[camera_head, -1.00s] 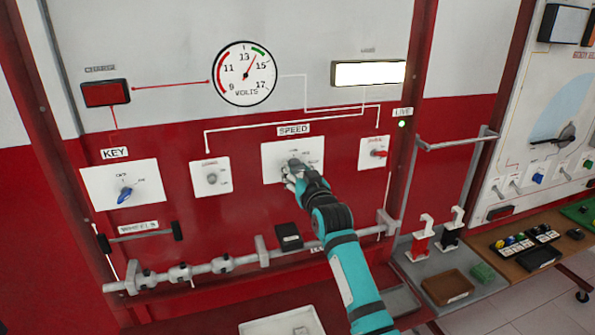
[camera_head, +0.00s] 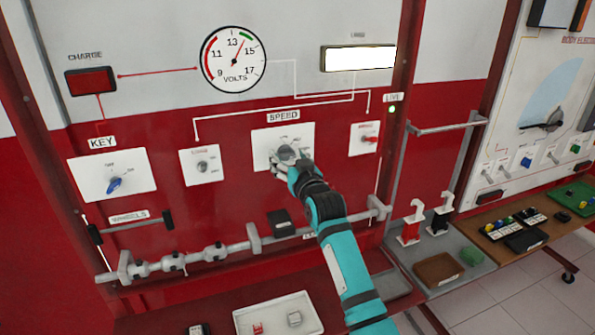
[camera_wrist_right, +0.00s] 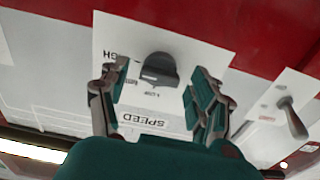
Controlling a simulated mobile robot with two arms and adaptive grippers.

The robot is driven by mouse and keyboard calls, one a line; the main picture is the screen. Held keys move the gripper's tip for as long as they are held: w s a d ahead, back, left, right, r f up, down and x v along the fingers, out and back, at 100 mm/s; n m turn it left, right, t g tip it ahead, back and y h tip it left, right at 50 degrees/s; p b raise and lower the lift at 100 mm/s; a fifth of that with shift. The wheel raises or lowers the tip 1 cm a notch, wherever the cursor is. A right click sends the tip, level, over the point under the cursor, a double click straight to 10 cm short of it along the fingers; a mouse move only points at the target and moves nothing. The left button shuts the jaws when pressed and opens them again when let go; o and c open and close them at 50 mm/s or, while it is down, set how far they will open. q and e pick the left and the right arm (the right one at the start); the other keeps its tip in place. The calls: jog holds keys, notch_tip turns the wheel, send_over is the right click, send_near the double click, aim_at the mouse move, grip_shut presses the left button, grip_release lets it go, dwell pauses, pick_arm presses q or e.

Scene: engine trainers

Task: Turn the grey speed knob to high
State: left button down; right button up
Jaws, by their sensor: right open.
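The grey speed knob (camera_head: 287,153) sits on a white plate (camera_head: 265,138) under the SPEED label, partly covered by my right gripper (camera_head: 281,165) in the head view. In the right wrist view, which is turned over, the dark grey knob (camera_wrist_right: 160,70) shows between the two fingers of my right gripper (camera_wrist_right: 158,78). The fingers are open, one on each side, with visible gaps to the knob. The LOW mark lies just below the knob in that view; a partly hidden HIGH mark is to its left. My left gripper is not in view.
A smaller knob (camera_head: 202,166) is left of the speed plate and a red switch (camera_head: 369,139) is right of it. A blue key switch (camera_head: 114,185) is farther left. A grey bar (camera_head: 203,256) runs below the panel. The lamp (camera_head: 357,58) is lit.

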jog(key=v, duration=1.1)
